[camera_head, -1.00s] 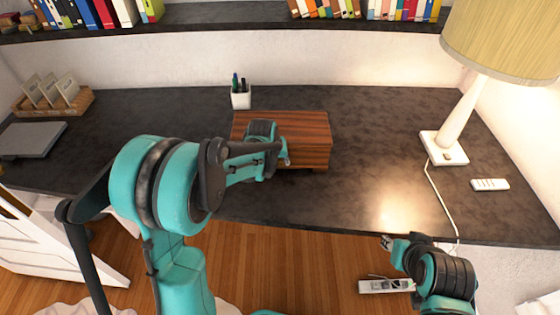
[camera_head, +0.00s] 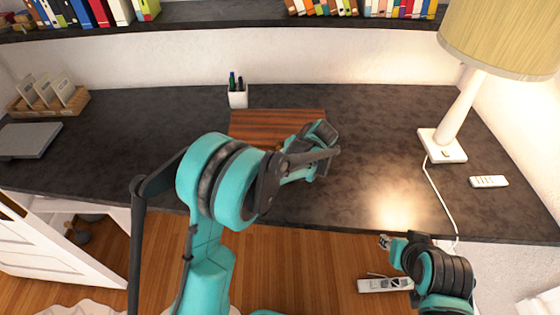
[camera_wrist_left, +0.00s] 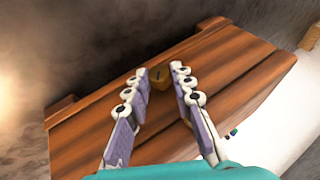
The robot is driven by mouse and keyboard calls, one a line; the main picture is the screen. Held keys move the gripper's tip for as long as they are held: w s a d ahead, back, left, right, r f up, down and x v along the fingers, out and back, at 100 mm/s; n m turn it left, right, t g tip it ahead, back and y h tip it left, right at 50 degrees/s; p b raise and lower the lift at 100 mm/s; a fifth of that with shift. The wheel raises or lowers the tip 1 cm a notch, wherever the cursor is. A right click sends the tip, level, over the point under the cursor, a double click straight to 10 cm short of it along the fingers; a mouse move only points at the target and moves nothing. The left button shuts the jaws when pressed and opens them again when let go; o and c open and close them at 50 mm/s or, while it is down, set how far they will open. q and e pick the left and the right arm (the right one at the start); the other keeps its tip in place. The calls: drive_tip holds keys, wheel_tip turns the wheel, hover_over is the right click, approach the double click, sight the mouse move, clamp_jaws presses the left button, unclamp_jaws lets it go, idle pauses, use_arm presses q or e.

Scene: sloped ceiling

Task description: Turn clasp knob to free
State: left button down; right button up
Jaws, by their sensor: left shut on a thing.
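The wooden box (camera_head: 258,124), reddish-brown with stripes, sits on the dark desk, its right part hidden behind my left arm. Its face (camera_wrist_left: 225,65) fills the middle of the left wrist view, tilted. A small brass-brown clasp knob (camera_wrist_left: 159,78) shows between the fingertips of my left gripper (camera_wrist_left: 158,84), which is shut on it. In the head view my left gripper (camera_head: 282,150) is at the front of the box, mostly covered by its wrist. My right gripper (camera_head: 385,241) is low on the right, away from the box; its jaws are too small to read.
A pen cup (camera_head: 238,97) stands behind the box. A lamp (camera_head: 450,130) with a cord and a remote (camera_head: 489,182) are at the right. A power strip (camera_head: 385,285) lies below the desk edge. The desk (camera_head: 380,150) between box and lamp is clear.

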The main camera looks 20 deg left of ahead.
use_arm(q)
drive_tip(key=y+b, duration=0.1)
drive_tip(key=y, duration=0.1)
drive_tip(key=shift+w+d+f+m+y+b, duration=0.15)
drive_tip(key=shift+d+f+m+y+b, duration=0.2)
drive_tip(key=shift+m+y, duration=0.05)
drive_tip(key=y+b, duration=0.2)
drive_tip(key=y, duration=0.1)
drive_tip(key=shift+d+f+m+g+b, duration=0.15)
drive_tip(key=shift+f+m+g+b, duration=0.15)
drive_tip(key=shift+m+g+b, duration=0.1)
drive_tip(key=shift+m+y+b, duration=0.3)
drive_tip(key=shift+y+b, duration=0.3)
drive_tip(key=shift+y, duration=0.5)
drive_tip(key=shift+f+y+b, duration=0.1)
drive_tip(key=shift+y+b, duration=0.25)
drive_tip(key=shift+y, duration=0.45)
drive_tip(key=shift+m, duration=0.3)
drive_tip(key=c, duration=1.3)
unclamp_jaws()
drive_tip(key=shift+d, duration=0.1)
